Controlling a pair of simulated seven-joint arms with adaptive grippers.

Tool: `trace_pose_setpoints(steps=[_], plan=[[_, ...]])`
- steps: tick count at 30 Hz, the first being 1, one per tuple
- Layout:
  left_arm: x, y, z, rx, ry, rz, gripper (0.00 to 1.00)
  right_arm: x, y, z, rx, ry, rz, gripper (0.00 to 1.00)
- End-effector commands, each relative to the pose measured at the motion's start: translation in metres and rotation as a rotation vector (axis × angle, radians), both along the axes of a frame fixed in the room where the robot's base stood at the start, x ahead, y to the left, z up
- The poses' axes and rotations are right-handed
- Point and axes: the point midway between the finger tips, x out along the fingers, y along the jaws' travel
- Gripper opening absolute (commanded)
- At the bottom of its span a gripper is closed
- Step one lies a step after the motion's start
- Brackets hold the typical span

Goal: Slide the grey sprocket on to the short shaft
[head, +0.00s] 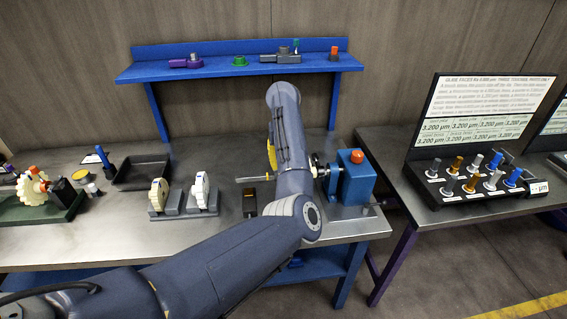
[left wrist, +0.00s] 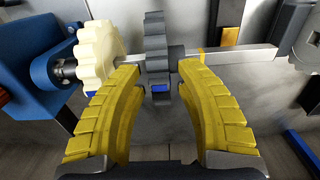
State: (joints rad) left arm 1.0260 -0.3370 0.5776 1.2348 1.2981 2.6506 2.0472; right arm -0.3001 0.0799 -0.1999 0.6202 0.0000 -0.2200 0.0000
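The grey sprocket (left wrist: 156,60) is upright between the two yellow fingers of my left gripper (left wrist: 156,68) in the left wrist view. A gap shows between the left finger and the sprocket, so the gripper looks open around it. The sprocket's hub points right, close to the right fingertip. A cream sprocket (left wrist: 97,50) sits beside it on the left, in line with a shaft (left wrist: 64,69) from a blue housing (left wrist: 35,60). I cannot tell whether the shaft runs through the grey sprocket. My right gripper is not in view.
The blue housing with an orange knob (head: 357,157) stands at the bench's right end. Two stands hold a cream wheel (head: 159,193) and a white wheel (head: 200,188). A black tray (head: 143,172) lies behind them. A blue shelf (head: 220,71) spans the back.

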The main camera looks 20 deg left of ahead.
Motion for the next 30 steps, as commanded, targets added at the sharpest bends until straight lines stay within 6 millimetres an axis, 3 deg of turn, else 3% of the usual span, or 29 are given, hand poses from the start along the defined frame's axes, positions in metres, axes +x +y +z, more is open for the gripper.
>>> trace_pose_setpoints(steps=[11, 24, 30], plan=[[0.000, 0.000, 0.005, -0.001, 0.000, 0.000, 0.39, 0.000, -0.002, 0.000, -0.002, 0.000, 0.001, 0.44], [-0.001, -0.001, 0.060, -0.001, -0.002, 0.001, 0.39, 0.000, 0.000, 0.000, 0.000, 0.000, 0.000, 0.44], [-0.001, 0.000, 0.073, -0.002, -0.001, 0.001, 0.39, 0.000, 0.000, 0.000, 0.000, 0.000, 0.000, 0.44]])
